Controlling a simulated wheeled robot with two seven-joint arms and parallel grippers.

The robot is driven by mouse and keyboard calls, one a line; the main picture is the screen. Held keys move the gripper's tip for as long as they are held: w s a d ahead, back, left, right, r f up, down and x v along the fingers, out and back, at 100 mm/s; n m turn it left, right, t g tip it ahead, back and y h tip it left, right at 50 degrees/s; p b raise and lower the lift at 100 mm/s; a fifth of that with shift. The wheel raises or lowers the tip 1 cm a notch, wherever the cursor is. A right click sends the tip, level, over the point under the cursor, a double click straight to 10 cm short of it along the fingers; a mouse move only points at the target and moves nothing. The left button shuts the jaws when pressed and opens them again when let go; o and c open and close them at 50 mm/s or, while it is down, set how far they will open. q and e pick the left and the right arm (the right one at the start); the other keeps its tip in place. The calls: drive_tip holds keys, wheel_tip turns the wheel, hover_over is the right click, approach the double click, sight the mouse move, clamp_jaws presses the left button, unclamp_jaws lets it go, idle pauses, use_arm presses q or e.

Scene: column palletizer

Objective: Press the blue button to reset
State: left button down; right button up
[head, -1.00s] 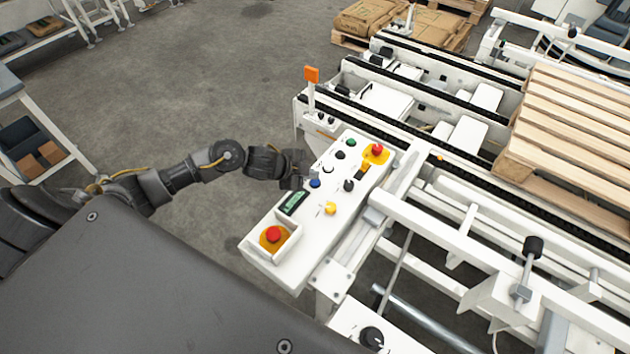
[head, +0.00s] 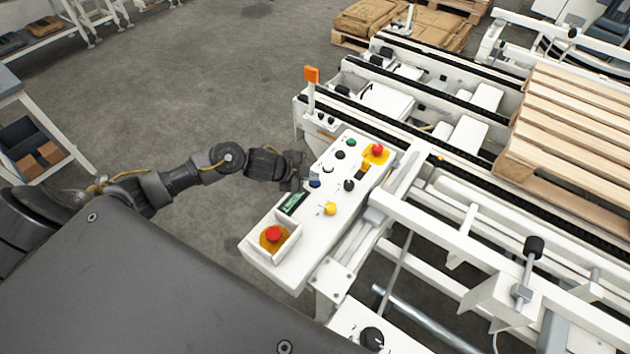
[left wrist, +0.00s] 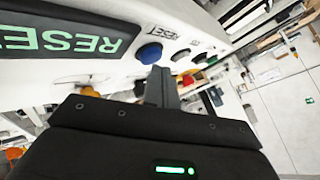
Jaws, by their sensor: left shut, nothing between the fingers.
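The blue button (head: 315,184) sits on the white control panel (head: 262,250), just above the small green-lit display (head: 293,203). In the left wrist view the blue button (left wrist: 149,53) stands out from the panel beside a "RESET" label, and the large display (left wrist: 65,42) also reads "RESET". My left gripper (head: 305,178) is shut and empty, with its fingertips at the blue button. In the left wrist view the shut fingertips (left wrist: 160,72) are right beside the button's lower edge; I cannot tell whether they touch it. My right gripper is not in view.
A yellow knob (head: 330,208) and black knobs (head: 349,185) lie close by. A conveyor with a wooden pallet (head: 570,130) is at right. Open floor lies left.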

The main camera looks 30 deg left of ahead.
sight(311, 183)
use_arm(q)
drive_tip(key=shift+f, duration=0.45)
idle(0.4)
idle(0.3)
drive_tip(key=shift+r+p, duration=0.75)
drive_tip(key=shift+r, duration=0.1)
wheel_tip(311, 183, up, 5)
drive_tip(key=p, duration=0.5)
drive_tip(key=shift+r, duration=0.1)
idle(0.5)
